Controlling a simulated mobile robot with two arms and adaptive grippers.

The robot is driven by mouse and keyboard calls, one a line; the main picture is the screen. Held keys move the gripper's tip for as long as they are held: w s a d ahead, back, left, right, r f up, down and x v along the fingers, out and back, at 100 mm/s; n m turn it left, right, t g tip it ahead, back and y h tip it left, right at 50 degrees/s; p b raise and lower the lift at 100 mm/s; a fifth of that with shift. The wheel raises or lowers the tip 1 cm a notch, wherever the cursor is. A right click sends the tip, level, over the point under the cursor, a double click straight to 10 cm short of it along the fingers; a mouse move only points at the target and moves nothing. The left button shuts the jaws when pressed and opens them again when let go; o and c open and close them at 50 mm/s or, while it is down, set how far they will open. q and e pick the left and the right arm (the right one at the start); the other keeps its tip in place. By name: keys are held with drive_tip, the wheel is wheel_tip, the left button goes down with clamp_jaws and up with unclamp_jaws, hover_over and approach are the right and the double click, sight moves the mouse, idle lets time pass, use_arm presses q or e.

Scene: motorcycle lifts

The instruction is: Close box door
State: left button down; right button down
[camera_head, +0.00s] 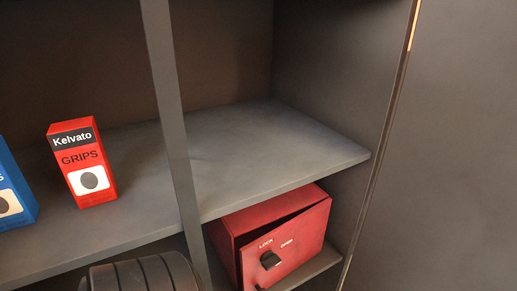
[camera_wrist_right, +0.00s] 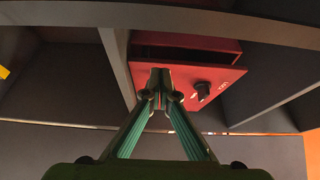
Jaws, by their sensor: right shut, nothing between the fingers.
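A red box (camera_head: 226,238) sits on the lower shelf at the right of the cabinet. Its red door (camera_head: 305,242) carries a black knob (camera_head: 270,260) between the words LOCK and OPEN. A dark gap shows along the door's top edge, so the door stands slightly ajar. The right wrist view also shows the door (camera_wrist_right: 222,72), the knob (camera_wrist_right: 203,90) and a dark opening above the door. My right gripper (camera_wrist_right: 160,76) is shut and empty, its tips in front of the door, left of the knob. I cannot tell whether they touch it. My left gripper is not in view.
A grey upright post (camera_head: 172,120) stands left of the box. The upper shelf (camera_head: 265,150) lies above it and holds a red Kelvato grips carton (camera_head: 83,170) and a blue carton (camera_head: 12,190). A dark ribbed round object (camera_head: 140,275) is at the lower left.

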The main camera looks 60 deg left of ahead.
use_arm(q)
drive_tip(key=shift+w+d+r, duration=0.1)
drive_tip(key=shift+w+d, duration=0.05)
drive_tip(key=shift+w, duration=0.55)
use_arm(e)
drive_tip(key=v, duration=1.2)
